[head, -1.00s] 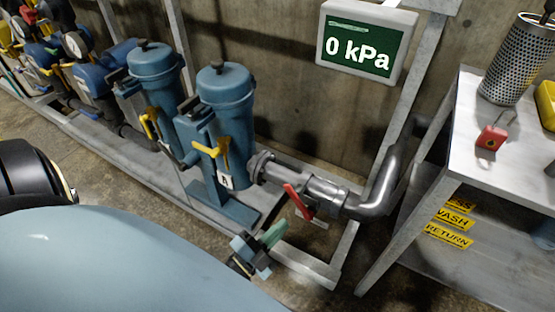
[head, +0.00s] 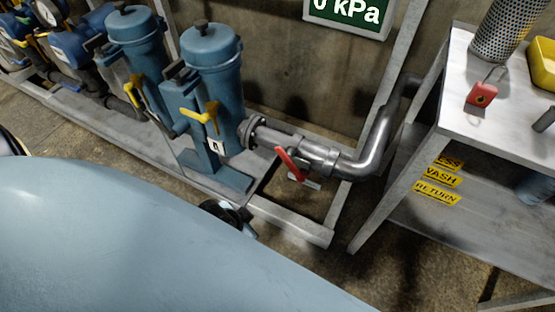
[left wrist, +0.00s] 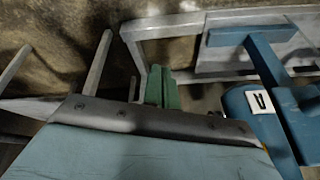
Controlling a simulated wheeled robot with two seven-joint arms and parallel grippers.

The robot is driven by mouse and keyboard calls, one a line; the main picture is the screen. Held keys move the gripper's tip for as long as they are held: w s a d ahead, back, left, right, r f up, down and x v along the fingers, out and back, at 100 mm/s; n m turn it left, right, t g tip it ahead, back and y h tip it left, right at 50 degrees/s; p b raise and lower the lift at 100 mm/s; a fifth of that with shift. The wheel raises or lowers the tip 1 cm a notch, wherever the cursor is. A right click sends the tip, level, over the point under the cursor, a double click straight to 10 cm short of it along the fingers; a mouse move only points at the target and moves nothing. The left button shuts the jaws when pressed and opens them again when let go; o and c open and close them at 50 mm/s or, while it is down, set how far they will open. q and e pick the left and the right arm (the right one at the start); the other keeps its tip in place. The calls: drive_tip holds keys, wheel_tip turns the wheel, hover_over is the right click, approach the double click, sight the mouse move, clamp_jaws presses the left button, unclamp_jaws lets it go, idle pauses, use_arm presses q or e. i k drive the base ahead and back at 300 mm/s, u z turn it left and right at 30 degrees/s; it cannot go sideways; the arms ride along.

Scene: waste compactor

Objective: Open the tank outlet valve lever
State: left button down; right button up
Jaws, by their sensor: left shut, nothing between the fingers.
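A red valve lever (head: 290,163) sits on the grey metal pipe (head: 325,155) in the head view, slanting across it from upper left to lower right. The pipe runs right from a flange on a blue canister (head: 213,75). In the left wrist view the green fingers of my left gripper (left wrist: 162,76) are together with nothing between them. In the head view these fingers are not visible; only a dark wrist part shows past my blue arm, below and left of the lever. The lever is not discernible in the left wrist view. My right gripper is not in view.
Yellow handles (head: 208,113) are on the canisters. A grey frame rail (head: 290,222) runs along the floor below the pipe. A metal table (head: 460,110) at right carries a red padlock (head: 482,94), a mesh cylinder (head: 505,30) and a yellow bin (head: 543,62). A 0 kPa display (head: 348,12) hangs above.

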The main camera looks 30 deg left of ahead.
sight(301, 177)
drive_tip(key=u, duration=0.2)
drive_tip(key=k, duration=0.3)
drive_tip(key=u, duration=0.5)
drive_tip(key=i, duration=0.5)
drive_tip(key=u, duration=0.05)
